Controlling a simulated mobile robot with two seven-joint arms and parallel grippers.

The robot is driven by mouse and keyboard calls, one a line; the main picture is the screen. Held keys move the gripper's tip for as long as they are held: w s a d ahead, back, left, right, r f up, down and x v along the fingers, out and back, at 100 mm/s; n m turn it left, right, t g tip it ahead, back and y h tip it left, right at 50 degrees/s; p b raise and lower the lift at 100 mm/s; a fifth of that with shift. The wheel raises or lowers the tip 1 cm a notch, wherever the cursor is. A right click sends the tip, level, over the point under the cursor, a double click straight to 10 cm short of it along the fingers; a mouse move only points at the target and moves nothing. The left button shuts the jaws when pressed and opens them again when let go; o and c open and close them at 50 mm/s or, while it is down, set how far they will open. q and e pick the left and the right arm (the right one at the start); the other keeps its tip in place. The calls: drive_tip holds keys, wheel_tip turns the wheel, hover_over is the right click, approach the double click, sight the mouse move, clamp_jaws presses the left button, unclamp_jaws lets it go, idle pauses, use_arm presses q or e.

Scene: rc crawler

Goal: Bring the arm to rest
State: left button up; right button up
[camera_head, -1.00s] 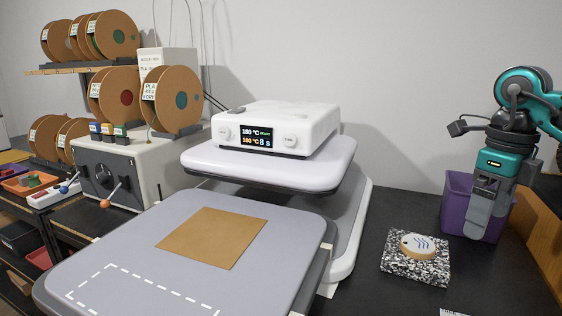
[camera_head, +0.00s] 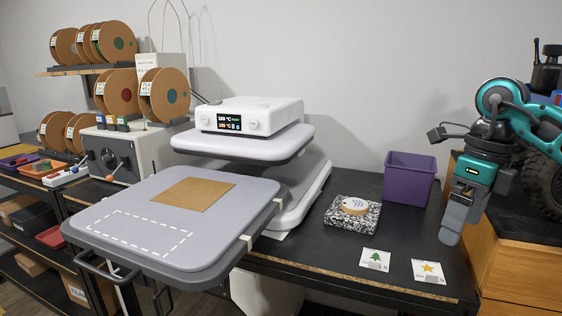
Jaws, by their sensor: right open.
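My right arm comes in from the right in the head view. Its teal and grey gripper (camera_head: 452,228) hangs pointing down over the right part of the black table (camera_head: 300,258). It is open, with nothing seen between its fingers. It is to the right of the purple bin (camera_head: 408,182) and above the card with a yellow star (camera_head: 428,270). My left gripper is not in view.
A heat press (camera_head: 248,148) stands at the middle, its lower plate (camera_head: 110,205) out with a brown sheet (camera_head: 193,194). A speckled block (camera_head: 352,222) bears a round wooden disc (camera_head: 354,205). A tree card (camera_head: 375,259) lies in front. A wooden cabinet (camera_head: 500,250) stands right.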

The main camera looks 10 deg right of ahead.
drive_tip(key=s+a+f+m+t+y, duration=0.1)
drive_tip(key=a+f+m+y, duration=0.25)
drive_tip(key=a+y, duration=0.9)
drive_tip(key=s+a+f+m+t+y, duration=0.1)
drive_tip(key=a+f+m+y, duration=0.4)
drive_tip(key=a, duration=1.4)
drive_tip(key=w+d+f+m+t+h, duration=0.1)
drive_tip(key=d+f+m+t+h, duration=0.4)
drive_tip(key=m+t, duration=0.45)
drive_tip(key=w+d+f+m+t+h, duration=0.15)
drive_tip(key=f+m+t+h, duration=0.35)
drive_tip(key=m, duration=0.7)
drive_tip(key=s+d+f+m+g+h, duration=0.3)
drive_tip(key=s+f+m, duration=0.1)
drive_tip(key=s+f, duration=0.3)
drive_tip(key=s+d+f+m+g+h, duration=0.3)
drive_tip(key=s+d+f+m, duration=0.1)
drive_tip(key=f, duration=0.7)
drive_tip(key=s+m+p, duration=0.1)
drive_tip(key=s, duration=0.1)
drive_tip(key=shift+s, duration=0.35)
drive_tip(key=shift+f+h, duration=0.1)
drive_tip(key=shift+h, duration=0.15)
